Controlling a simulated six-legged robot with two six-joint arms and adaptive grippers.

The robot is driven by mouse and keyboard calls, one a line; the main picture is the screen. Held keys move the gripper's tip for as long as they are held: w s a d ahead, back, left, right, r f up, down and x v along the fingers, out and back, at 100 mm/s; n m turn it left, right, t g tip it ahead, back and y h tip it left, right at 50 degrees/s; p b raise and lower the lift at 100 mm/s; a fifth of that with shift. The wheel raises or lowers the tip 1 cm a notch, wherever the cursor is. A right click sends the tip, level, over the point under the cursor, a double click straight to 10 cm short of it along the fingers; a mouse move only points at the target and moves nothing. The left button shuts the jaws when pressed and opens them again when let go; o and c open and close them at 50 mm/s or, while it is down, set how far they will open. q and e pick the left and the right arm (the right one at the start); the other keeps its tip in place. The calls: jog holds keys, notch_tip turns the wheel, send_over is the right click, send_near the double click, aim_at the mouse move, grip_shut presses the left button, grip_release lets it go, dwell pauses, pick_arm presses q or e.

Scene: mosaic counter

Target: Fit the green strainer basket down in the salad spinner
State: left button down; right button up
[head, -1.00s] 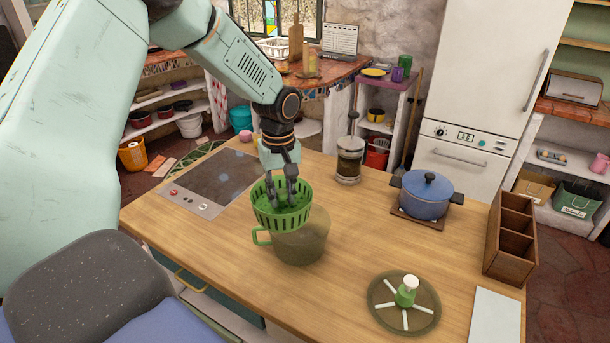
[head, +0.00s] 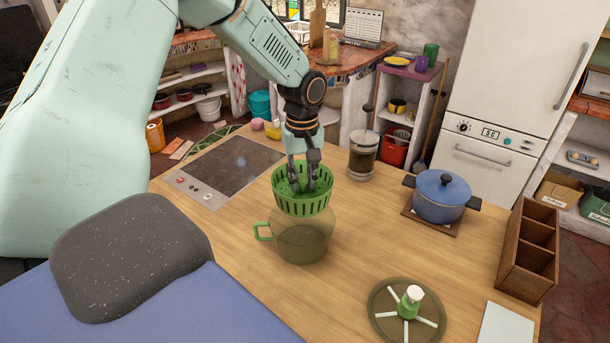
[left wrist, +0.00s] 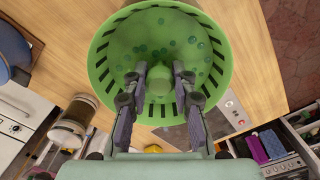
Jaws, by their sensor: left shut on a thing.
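The green strainer basket (head: 318,207) is slotted and upright, right over the mouth of the salad spinner bowl (head: 301,243), a see-through brownish bowl with a green handle at its left. The basket's lower edge overlaps the bowl's top in the head view; I cannot tell how far inside it is. My left gripper (head: 303,187) points down into the basket and is shut on it. In the left wrist view, its fingers (left wrist: 160,78) reach in over the basket's rim (left wrist: 101,60); the exact grip point is unclear. My right gripper is not in view.
The spinner lid (head: 378,300), with a green and white knob, lies at the front right. A blue pot (head: 440,200), a wooden divided box (head: 527,250) and a glass press (head: 362,158) stand right of the bowl. A cooktop (head: 228,170) is at left. Counter around the bowl is clear.

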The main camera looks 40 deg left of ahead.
aim_at(302, 197)
pick_arm(q)
jog(key=shift+s+f, duration=0.2)
jog(key=shift+f, duration=0.3)
jog(key=shift+a+f+b, duration=0.1)
jog(key=shift+f+b, duration=0.4)
jog(key=shift+f, duration=0.25)
jog(key=shift+w+f+b, duration=0.1)
jog(key=shift+f+b, duration=0.7)
jog(key=shift+b, duration=0.15)
jog(key=shift+f+b, duration=0.4)
jog(key=shift+f, duration=0.4)
jog(key=shift+f, duration=0.1)
jog(key=shift+p, duration=0.3)
